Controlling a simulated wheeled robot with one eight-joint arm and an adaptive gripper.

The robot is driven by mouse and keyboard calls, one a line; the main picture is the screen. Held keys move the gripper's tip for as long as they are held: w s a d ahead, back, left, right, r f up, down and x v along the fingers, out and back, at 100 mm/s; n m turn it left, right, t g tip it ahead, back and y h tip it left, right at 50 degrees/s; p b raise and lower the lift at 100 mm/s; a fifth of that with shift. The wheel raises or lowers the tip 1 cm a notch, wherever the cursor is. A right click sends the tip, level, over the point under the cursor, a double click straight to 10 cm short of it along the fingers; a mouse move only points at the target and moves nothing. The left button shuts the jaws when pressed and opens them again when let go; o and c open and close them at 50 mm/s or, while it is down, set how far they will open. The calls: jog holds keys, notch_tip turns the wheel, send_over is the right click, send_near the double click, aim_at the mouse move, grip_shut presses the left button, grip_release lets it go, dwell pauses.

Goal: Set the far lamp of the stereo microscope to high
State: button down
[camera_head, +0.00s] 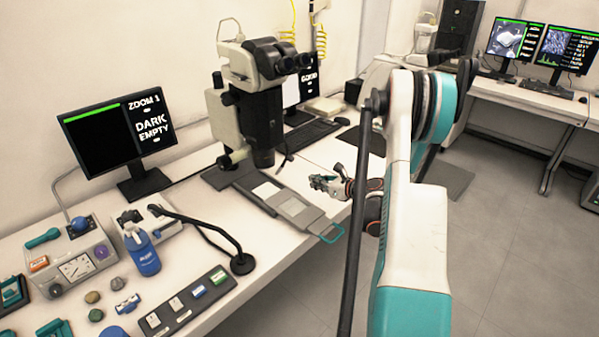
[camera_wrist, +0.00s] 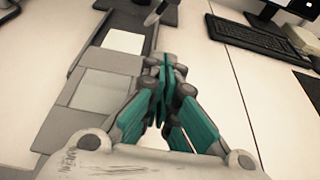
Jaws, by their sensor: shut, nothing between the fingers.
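The stereo microscope (camera_head: 262,110) stands on the bench, with a white and black body and twin eyepieces. A thin dark stalk (camera_head: 287,152) shows at its right side; I cannot tell if it is the far lamp. In the wrist view a dark rod with a pale end (camera_wrist: 155,14) shows beyond the fingers. The monitor (camera_head: 120,130) left of the microscope reads "ZOOM 1", "DARK", "EMPTY". My gripper (camera_head: 316,181) is shut and empty, in front and to the right of the microscope; its teal fingers meet in the wrist view (camera_wrist: 165,66).
A grey tray (camera_head: 312,217) with a teal handle lies before the microscope. A keyboard (camera_head: 312,135) lies behind my gripper.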

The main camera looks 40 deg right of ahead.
jog(key=b+x, duration=0.3)
jog(key=x, duration=0.6)
jog(key=shift+w+a+f, duration=0.15)
jog(key=shift+w+f, duration=0.1)
jog(key=shift+f, duration=0.05)
notch_tip(320, 180, up, 4)
jog(key=shift+w+r+b, duration=0.15)
jog(key=shift+b, duration=0.45)
